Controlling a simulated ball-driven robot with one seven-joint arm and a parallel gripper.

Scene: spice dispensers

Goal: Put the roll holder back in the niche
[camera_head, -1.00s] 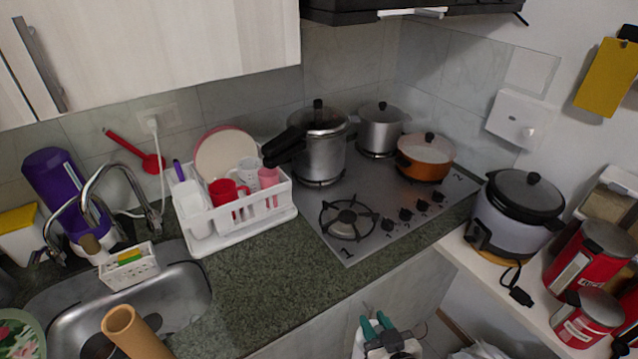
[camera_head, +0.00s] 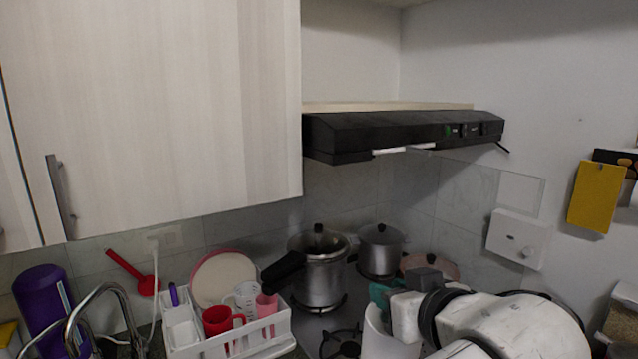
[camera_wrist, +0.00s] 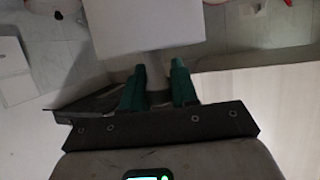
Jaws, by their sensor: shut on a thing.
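My gripper (camera_wrist: 158,88) has green fingers, shut on the narrow stem of a white, roll-like thing (camera_wrist: 150,25), which I take for the roll holder. In the head view this white roll holder (camera_head: 377,335) shows as a pale cylinder below and beside my green fingertips (camera_head: 381,294), in front of the stove. Its lower part is cut off by the frame's edge. A recess (camera_head: 350,60), which looks like the niche, lies above the black range hood, right of the cabinet. A pale wooden shelf (camera_head: 390,106) forms its floor. My gripper is well below that shelf.
The black range hood (camera_head: 400,135) juts out above my gripper. A wooden cabinet (camera_head: 150,120) closes the left side. A pressure cooker (camera_head: 320,270) and a grey pot (camera_head: 380,250) stand behind my gripper. A white dish rack (camera_head: 230,340) is at lower left.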

